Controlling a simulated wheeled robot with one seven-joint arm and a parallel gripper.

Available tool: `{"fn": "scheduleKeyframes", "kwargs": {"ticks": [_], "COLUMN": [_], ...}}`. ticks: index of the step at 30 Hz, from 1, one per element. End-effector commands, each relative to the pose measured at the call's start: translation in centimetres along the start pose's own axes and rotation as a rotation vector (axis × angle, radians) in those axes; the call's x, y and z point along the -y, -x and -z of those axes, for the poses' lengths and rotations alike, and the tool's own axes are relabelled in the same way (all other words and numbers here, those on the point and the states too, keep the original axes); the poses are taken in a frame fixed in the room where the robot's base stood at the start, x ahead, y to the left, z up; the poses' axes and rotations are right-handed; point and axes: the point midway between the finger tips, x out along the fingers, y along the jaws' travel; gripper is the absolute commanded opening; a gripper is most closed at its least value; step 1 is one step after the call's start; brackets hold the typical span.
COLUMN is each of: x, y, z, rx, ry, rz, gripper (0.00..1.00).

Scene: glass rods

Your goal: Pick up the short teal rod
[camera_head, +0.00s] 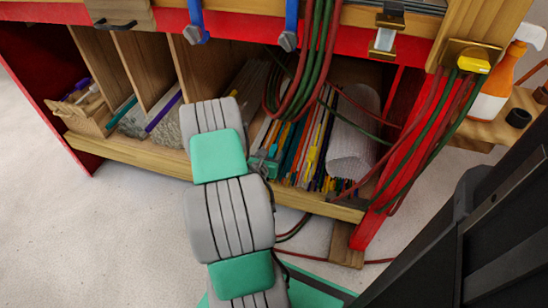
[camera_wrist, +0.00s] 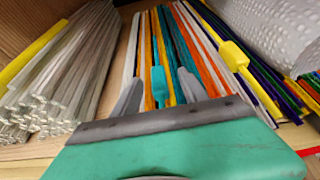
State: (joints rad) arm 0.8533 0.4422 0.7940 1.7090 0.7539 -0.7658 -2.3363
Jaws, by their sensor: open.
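My gripper (camera_wrist: 159,92) is open, with one grey finger on each side of that teal end. The fingers look apart from it, though the depth between them is hard to judge. In the head view my gripper (camera_head: 264,164) reaches into the lower shelf at the coloured rods, and my arm and gripper hide much of this spot.
Clear rods (camera_wrist: 62,75) are stacked to the left. Red and green cables (camera_head: 300,75) hang before the shelf opening. A wooden shelf edge (camera_head: 330,207) runs along the front.

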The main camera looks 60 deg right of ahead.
Motion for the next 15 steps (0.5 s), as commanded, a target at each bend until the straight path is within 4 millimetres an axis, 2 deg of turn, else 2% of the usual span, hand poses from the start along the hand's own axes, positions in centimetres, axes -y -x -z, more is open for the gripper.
{"fn": "scheduleKeyframes", "kwargs": {"ticks": [9,15], "x": [-0.4,-0.5], "y": [-5.3,-6.1], "z": [0.6,0.3], "rx": [0.000,-0.002], "ry": [-0.007,-0.005], "rz": [0.001,-0.002], "gripper": [0.51,0.51]}}
